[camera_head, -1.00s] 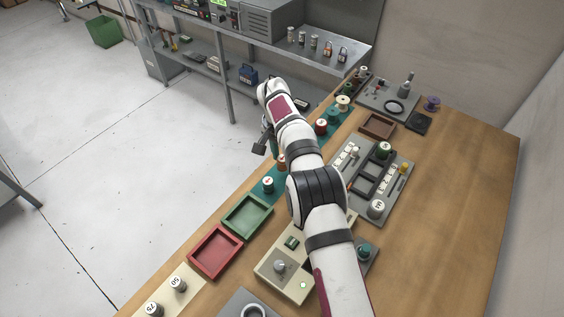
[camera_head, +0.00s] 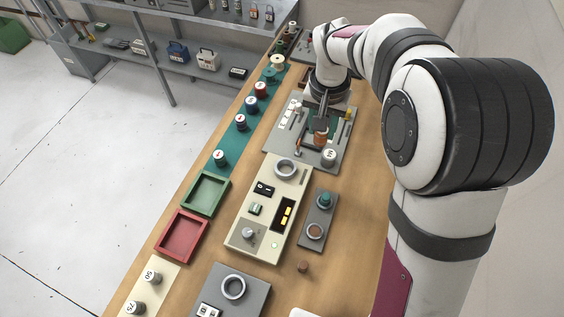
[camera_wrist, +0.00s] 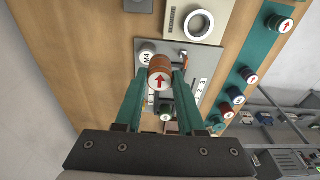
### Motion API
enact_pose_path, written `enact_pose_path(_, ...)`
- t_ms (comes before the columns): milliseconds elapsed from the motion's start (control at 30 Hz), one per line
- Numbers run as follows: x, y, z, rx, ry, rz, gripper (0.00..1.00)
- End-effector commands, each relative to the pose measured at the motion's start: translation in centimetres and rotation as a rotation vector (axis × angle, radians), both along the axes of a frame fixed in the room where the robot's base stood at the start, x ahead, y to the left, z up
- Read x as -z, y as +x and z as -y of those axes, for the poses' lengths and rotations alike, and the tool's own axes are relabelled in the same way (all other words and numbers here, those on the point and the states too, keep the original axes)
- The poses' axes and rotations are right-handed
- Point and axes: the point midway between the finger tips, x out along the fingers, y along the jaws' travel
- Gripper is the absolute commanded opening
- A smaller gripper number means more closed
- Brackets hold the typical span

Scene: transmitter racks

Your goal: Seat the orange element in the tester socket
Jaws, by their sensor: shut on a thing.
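My gripper (camera_head: 321,127) is shut on the orange element (camera_head: 320,138). The wrist view shows this element (camera_wrist: 160,72) between the two green fingers, with a red arrow on its pale end face. It is held over the near part of the grey panel, clear of the tester. The cream tester (camera_head: 248,222) stands on the bench nearer the camera, with a round, ring-rimmed socket (camera_head: 286,168) at its far end. No element shows in the socket, and the wrist view also shows its ring (camera_wrist: 199,25).
The grey panel (camera_head: 272,143) with switches and a white-topped knob (camera_head: 329,156) lies below my gripper. A teal strip (camera_head: 229,140) with several elements runs along the left edge. Green (camera_head: 222,182) and red (camera_head: 206,232) trays sit left of the tester. A small grey block (camera_head: 328,213) is at right.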

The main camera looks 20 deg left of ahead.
Motion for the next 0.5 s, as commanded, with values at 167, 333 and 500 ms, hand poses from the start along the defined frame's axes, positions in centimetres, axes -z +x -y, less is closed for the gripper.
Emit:
enact_pose_path(167, -0.3, -2.8, 4.3, 0.004, 0.001, 0.002, 0.0)
enact_pose_path(333, 1.9, -3.6, 1.4, -0.005, -0.001, -0.003, 0.0)
enact_pose_path(500, 5.0, -3.8, -3.8, -0.004, -0.001, -0.003, 0.0)
